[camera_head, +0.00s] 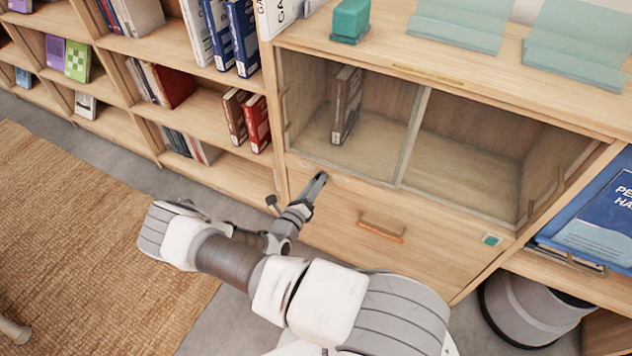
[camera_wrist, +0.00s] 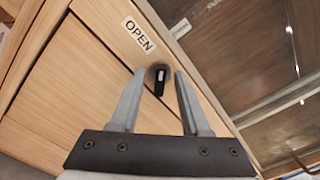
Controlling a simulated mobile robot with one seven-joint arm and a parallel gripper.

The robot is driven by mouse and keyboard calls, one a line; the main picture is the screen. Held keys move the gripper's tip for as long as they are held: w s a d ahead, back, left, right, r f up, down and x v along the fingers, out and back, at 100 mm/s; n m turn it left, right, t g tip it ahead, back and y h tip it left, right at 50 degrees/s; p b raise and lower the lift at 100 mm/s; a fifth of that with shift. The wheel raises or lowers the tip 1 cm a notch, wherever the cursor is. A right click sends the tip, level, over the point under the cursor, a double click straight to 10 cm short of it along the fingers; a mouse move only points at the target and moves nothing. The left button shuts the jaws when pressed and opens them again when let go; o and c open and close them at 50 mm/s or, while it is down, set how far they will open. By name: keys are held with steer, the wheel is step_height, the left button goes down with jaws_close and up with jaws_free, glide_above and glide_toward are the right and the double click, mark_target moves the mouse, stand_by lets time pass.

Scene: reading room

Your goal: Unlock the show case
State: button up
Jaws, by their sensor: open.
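The show case (camera_head: 412,140) is a wooden cabinet section with two glass panes, closed in the head view. A small round dark lock knob (camera_wrist: 159,72) with a black lever and a pale mark sits on the wood below the glass. An "OPEN" label (camera_wrist: 138,33) is beside it in the wrist view. My gripper (camera_wrist: 158,82) is open, its two grey fingers on either side of the lever, holding nothing. Whether they touch it, I cannot tell. In the head view my gripper (camera_head: 316,183) is at the case's lower left and hides the lock.
A drawer with an orange handle (camera_head: 381,232) is below the case. A book (camera_head: 346,104) stands inside behind the left pane. Bookshelves (camera_head: 186,95) are on the left. A teal block (camera_head: 350,20) and clear stands (camera_head: 458,30) are on top. A grey bin (camera_head: 530,310) is at lower right.

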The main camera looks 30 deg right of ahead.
steer(key=p+v, duration=0.2)
steer(key=v, duration=1.4)
steer(key=shift+s+a+p, duration=0.25)
steer(key=shift+a+p, duration=0.05)
step_height(320, 180, up, 25)
steer(key=s+m+g+y, duration=0.1)
steer(key=m+g+y, duration=0.2)
steer(key=m+g, duration=0.55)
steer(key=s+m+g+y, duration=0.2)
steer(key=m+g, duration=0.2)
steer(key=m, duration=0.9)
steer(key=s+r+m+t+y, duration=0.45)
steer(key=s+r+m, duration=0.2)
steer(key=r, duration=0.35)
steer(key=s+r+m+t+y, duration=0.3)
steer(key=s+r+m+y, duration=0.3)
steer(key=r, duration=0.5)
step_height(320, 180, up, 18)
steer(key=h+p, duration=0.1)
steer(key=p, duration=1.7)
steer(key=shift+w+f+m, duration=0.2)
steer(key=shift+w+m, duration=0.15)
steer(key=shift+m, duration=0.05)
